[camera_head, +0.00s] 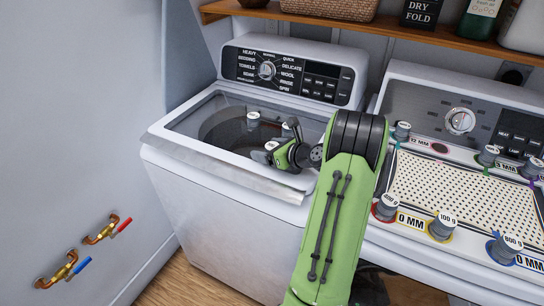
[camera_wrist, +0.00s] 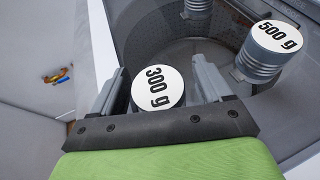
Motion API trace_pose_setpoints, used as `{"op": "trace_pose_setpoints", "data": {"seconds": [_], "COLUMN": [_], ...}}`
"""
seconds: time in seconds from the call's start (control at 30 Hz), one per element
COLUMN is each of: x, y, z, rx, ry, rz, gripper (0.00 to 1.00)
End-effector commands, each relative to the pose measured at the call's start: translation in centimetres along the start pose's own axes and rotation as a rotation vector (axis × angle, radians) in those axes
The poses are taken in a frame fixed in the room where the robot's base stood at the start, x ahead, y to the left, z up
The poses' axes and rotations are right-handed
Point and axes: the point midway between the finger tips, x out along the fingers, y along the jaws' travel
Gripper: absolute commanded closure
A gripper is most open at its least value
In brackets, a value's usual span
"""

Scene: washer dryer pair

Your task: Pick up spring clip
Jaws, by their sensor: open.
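I cannot pick out a spring clip for certain in either view. My gripper (camera_wrist: 160,72) is open, with one grey finger on each side of a round white-topped piece marked 300 g (camera_wrist: 158,88). Its lower part is hidden by the gripper, and I cannot tell whether the fingers touch it. A ribbed grey cylinder marked 500 g (camera_wrist: 262,62) stands to the right, apart from the fingers. Another grey cylinder (camera_wrist: 197,8) shows at the top edge. In the head view my gripper (camera_head: 276,150) reaches into the top opening of the left washer (camera_head: 215,215).
The washer's rim (camera_head: 185,140) surrounds the gripper. Its control panel (camera_head: 290,72) stands behind. On the right machine (camera_head: 455,95), a perforated board (camera_head: 450,195) carries several marked cylinders, including a 100 one (camera_head: 442,225). A wooden shelf (camera_head: 430,35) hangs above. Brass taps (camera_head: 100,232) are on the left wall.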

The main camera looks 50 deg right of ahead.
Motion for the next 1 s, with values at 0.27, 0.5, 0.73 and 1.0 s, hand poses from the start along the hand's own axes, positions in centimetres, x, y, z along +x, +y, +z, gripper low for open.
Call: {"op": "trace_pose_setpoints", "data": {"seconds": [0.27, 0.5, 0.73, 1.0], "x": [0.6, 0.6, 0.5, -0.4], "y": [-0.1, 0.0, 0.0, 0.0], "z": [0.1, 0.1, 0.1, 2.5], "rx": [0.000, 0.000, -0.001, -0.004], "ry": [0.000, 0.000, -0.001, -0.002], "rz": [-0.002, -0.001, -0.001, -0.002], "gripper": [0.24, 0.60, 0.82, 0.82]}}
